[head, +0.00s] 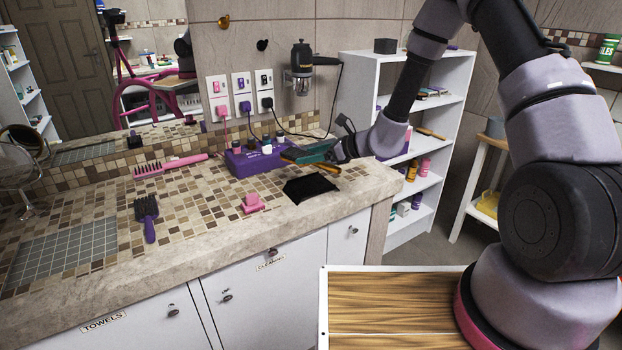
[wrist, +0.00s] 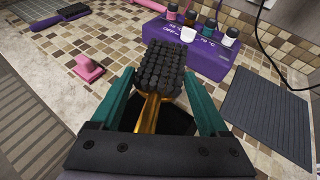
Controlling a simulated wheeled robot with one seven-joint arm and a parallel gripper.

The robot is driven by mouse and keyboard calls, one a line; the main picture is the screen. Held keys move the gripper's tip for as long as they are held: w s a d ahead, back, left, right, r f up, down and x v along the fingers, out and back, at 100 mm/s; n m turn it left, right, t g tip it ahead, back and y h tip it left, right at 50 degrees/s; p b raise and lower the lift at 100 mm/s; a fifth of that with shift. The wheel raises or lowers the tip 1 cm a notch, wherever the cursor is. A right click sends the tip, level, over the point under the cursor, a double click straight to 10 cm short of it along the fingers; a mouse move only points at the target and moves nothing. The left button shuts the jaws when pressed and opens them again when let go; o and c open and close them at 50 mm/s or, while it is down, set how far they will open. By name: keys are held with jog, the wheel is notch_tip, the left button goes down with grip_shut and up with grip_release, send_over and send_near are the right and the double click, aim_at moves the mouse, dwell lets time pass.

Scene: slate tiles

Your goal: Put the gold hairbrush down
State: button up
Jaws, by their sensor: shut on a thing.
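My gripper (head: 300,154) has teal fingers and is over the right end of the tiled counter (head: 95,215). In the wrist view my gripper (wrist: 163,108) is shut on the gold handle of the gold hairbrush (wrist: 151,108). The brush's dark bristle head (wrist: 163,68) sticks out past the fingertips, bristles toward the wrist camera. In the head view a gold strip of the hairbrush (head: 320,166) shows below the fingers. The brush appears to be above the counter; the exact gap is hard to tell. A black patch (head: 311,188) lies on the counter below it.
A purple box (head: 250,162) with several small bottles stands close by the gripper. A dark ribbed pad (wrist: 268,110) lies right of the brush in the wrist view.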

aim_at(311, 183)
jog(key=shift+f, duration=3.2)
jog(key=o, duration=1.4)
jog(key=shift+f, duration=0.1)
jog(key=shift+d, duration=0.1)
jog(key=v, duration=1.2)
jog(key=s+d+r+n+g+h, duration=0.1)
jog(key=s+r+n, duration=0.25)
jog(key=r, duration=0.35)
jog(key=s+d+r+n+g, duration=0.1)
jog(key=s+r+n+g, duration=0.1)
jog(key=s+r+n, duration=0.3)
jog(key=s+r+n+g+h, duration=0.1)
jog(key=r+n, duration=0.2)
jog(key=r, duration=0.5)
jog(key=s+d+r+n+t+h, duration=0.5)
jog(key=s+d+r+n+h, duration=0.2)
jog(key=s+d+r, duration=0.6)
jog(key=shift+s+d+r+t+h, duration=0.15)
jog(key=shift+d+r+t+h, duration=0.4)
jog(key=shift+d, duration=0.6)
